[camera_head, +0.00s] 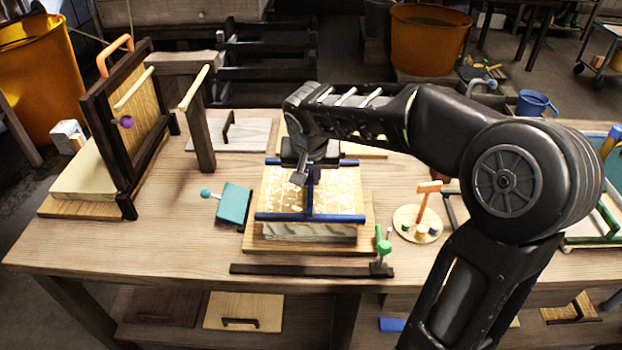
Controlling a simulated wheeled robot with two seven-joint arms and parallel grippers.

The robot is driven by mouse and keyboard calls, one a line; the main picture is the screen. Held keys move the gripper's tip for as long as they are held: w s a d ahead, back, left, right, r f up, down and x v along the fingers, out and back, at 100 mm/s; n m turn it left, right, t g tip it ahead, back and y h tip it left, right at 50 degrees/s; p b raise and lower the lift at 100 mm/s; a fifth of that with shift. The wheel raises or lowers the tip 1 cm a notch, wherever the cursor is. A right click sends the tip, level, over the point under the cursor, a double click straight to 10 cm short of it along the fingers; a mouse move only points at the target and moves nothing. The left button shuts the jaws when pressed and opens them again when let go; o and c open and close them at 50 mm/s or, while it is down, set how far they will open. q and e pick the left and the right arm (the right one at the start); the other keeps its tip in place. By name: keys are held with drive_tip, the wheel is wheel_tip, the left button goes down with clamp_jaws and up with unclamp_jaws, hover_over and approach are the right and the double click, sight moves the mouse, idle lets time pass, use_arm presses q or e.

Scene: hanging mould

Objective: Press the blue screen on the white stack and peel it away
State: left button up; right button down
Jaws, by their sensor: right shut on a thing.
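The blue screen (310,217) lies flat over the pale white stack (308,233), with dark blue bars along its near and far edges and a blue bar across its middle. A patterned yellowish mesh shows between the bars. The stack sits on a wooden board (258,246) in the middle of the table. My right gripper (312,172) is above the screen's far half and is shut on the blue screen at its middle bar. The gripper and wrist hide that grip and part of the far edge. My left gripper is not in view.
A dark upright frame (92,118) with an orange handle stands at the left. A teal block (234,204) lies left of the board. A dark strip (300,270) with a green knob (383,246) lies in front, and a round wooden disc (405,226) is at the right.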

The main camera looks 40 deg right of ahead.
drive_tip(key=shift+r+p, duration=0.7)
drive_tip(key=shift+r, duration=0.85)
